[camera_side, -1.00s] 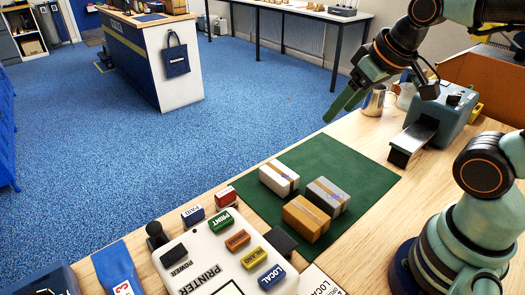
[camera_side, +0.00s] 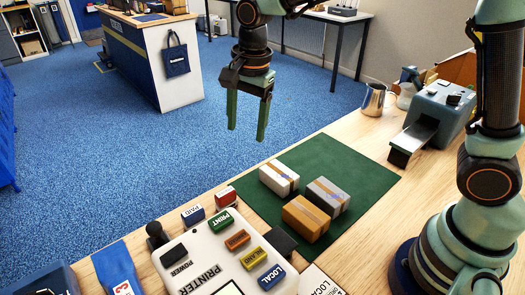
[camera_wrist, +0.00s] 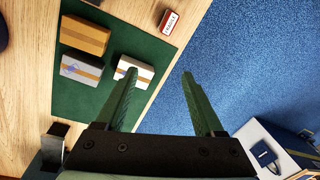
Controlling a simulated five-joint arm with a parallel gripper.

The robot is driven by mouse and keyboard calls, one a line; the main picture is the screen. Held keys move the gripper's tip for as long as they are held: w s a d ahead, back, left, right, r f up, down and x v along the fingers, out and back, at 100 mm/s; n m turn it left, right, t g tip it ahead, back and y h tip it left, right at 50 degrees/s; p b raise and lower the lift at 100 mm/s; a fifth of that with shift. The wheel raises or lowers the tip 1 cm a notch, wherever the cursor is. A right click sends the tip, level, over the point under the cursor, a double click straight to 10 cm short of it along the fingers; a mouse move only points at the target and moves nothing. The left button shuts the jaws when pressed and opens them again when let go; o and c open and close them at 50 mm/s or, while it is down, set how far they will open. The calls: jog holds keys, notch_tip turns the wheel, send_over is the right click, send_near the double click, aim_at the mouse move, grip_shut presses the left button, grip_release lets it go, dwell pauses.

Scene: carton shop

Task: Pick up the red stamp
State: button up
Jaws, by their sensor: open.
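The red stamp (camera_side: 225,196) sits on the table's edge in the side view, between the blue PAID stamp (camera_side: 193,215) and the green mat. It also shows near the top of the wrist view (camera_wrist: 169,21), with a white label on its top. My gripper (camera_side: 246,134) is open and empty, fingers pointing down. It hangs high, beyond the table edge in the side view, clear of the stamp. In the wrist view the fingers (camera_wrist: 160,73) are spread over the table edge and blue floor, with the stamp ahead of them.
White, grey and brown cartons (camera_side: 306,218) stand on the green mat (camera_side: 345,160). A white printer panel (camera_side: 205,250) with several coloured keys lies in front of the stamps. A metal jug (camera_side: 373,100) and a blue-grey device (camera_side: 440,112) stand at the right.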

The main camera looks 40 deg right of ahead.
aim_at(225, 192)
jog(key=a+f+m, duration=0.1)
jog(key=a+f, duration=0.1)
jog(key=f, duration=0.4)
jog(key=w+a+f+m+g, duration=0.1)
jog(key=f+m, duration=0.1)
jog(key=f, duration=0.4)
jog(key=a+f+m, duration=0.1)
jog(key=a+f, duration=0.1)
jog(key=f, duration=0.4)
jog(key=shift+w+a, duration=0.35)
jog(key=shift+w, duration=0.05)
grip_shut()
